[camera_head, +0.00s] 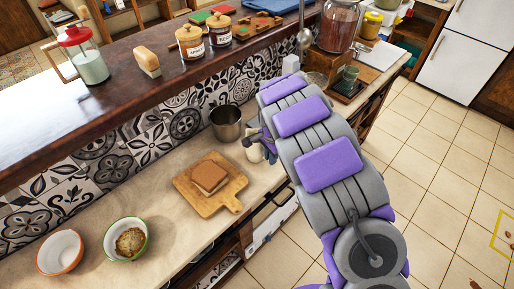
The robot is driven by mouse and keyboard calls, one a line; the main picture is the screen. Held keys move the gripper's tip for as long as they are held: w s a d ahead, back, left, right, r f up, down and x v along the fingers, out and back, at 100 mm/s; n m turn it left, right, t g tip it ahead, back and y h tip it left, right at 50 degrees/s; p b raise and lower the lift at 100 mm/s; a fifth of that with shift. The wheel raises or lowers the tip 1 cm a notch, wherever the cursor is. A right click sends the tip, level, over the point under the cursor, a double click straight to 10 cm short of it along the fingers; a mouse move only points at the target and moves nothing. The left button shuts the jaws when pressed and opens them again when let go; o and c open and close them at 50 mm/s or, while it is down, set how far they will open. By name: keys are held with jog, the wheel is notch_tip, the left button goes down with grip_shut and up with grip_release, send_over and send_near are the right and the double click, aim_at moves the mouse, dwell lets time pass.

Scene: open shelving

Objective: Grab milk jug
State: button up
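A steel jug (227,123), which looks like the milk jug, stands upright on the lower counter near the tiled wall. My gripper (257,142) is just to its right, low over the counter, and largely hidden behind my own grey and purple arm. Whether it touches the jug, and how far its fingers are apart, I cannot tell. A small pale object (254,153) shows right beside the gripper; its shape is partly covered. A glass jug with a red lid and white contents (89,60) stands on the upper ledge at the left, far from my gripper.
A wooden board (218,201) with bread lies in front of the jug. Two bowls, one orange-rimmed (60,252) and one green-rimmed (126,239), stand at the lower left. Labelled jars (190,42) line the dark upper ledge (125,68). Open tiled floor (440,150) lies right.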

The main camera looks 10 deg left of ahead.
jog(key=shift+a, duration=0.1)
grip_shut()
dwell(0.4)
jog(key=shift+r+p, duration=0.5)
jog(key=shift+r, duration=0.85)
jog(key=s+d+r+p, duration=0.2)
jog(key=s, duration=1.3)
jog(key=shift+s+r+p, duration=0.15)
jog(key=shift+s+p, duration=0.15)
jog(key=shift+s+d, duration=0.1)
jog(key=shift+d, duration=0.05)
dwell(0.5)
